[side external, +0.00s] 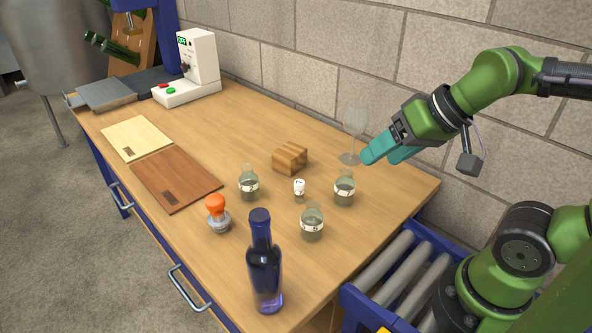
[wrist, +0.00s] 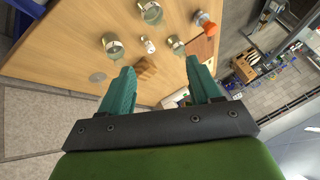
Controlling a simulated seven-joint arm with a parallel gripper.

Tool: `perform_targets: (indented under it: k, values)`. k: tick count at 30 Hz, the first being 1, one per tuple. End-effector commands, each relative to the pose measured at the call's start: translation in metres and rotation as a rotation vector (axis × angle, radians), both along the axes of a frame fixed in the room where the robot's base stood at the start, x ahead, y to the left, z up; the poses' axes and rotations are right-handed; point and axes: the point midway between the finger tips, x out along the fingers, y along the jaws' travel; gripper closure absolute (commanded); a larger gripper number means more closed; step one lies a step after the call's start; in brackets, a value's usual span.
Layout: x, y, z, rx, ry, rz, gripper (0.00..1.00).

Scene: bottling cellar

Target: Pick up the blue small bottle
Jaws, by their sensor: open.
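A blue glass bottle (side external: 264,265) with a dark neck and cap stands upright near the table's front edge in the side view. It is the only blue bottle I can make out, and it is taller than the jars around it. I do not see it in the wrist view. My gripper (side external: 377,151) is high at the back right, well away from the bottle. In the wrist view my gripper's (wrist: 160,66) two teal fingers are apart, with nothing held between them.
Several clear labelled jars (side external: 312,229), a tiny white-labelled bottle (side external: 299,190) and an orange-topped stamp (side external: 217,219) stand behind the bottle. A wooden block (side external: 290,157) and a wine glass (side external: 354,122) are farther back. Two boards (side external: 177,184) lie left. Rollers (side external: 404,275) border the right.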

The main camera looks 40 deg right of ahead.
Motion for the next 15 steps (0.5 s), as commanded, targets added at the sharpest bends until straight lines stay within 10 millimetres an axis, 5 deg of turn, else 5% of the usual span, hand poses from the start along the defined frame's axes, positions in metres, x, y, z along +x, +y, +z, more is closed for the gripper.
perform_targets:
  k: [5, 15]
  values:
    - [0.024, 0.041, 0.003, -0.039, 0.089, 0.168, 0.37]
    - [0.072, 0.18, 0.047, -0.229, 0.388, 0.44, 0.37]
